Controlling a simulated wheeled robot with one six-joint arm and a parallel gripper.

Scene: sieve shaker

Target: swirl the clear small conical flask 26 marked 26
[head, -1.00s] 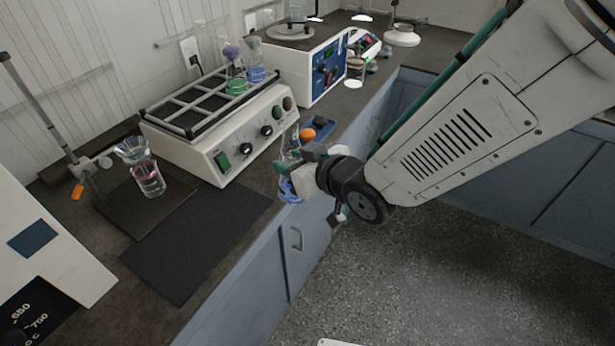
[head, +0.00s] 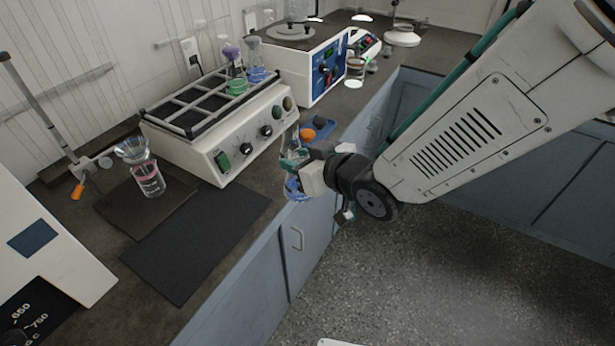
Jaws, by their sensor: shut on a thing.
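My gripper (head: 297,166) is over the front edge of the bench, beside the shaker's right front corner. It is shut on a clear glass vessel (head: 291,139), which I take to be the small conical flask; no number can be read on it. Clear glass shows above the teal fingertips. A blue part shows just below them, but I cannot tell whether it is liquid in the flask. The jaws hide the middle of the glass.
A shaker (head: 216,150) with a rack holds flasks with green (head: 237,87) and blue (head: 257,74) liquid. A blue tray with an orange item (head: 307,134) lies behind my gripper. A beaker (head: 148,179) stands at left. The dark mat (head: 195,245) is bare.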

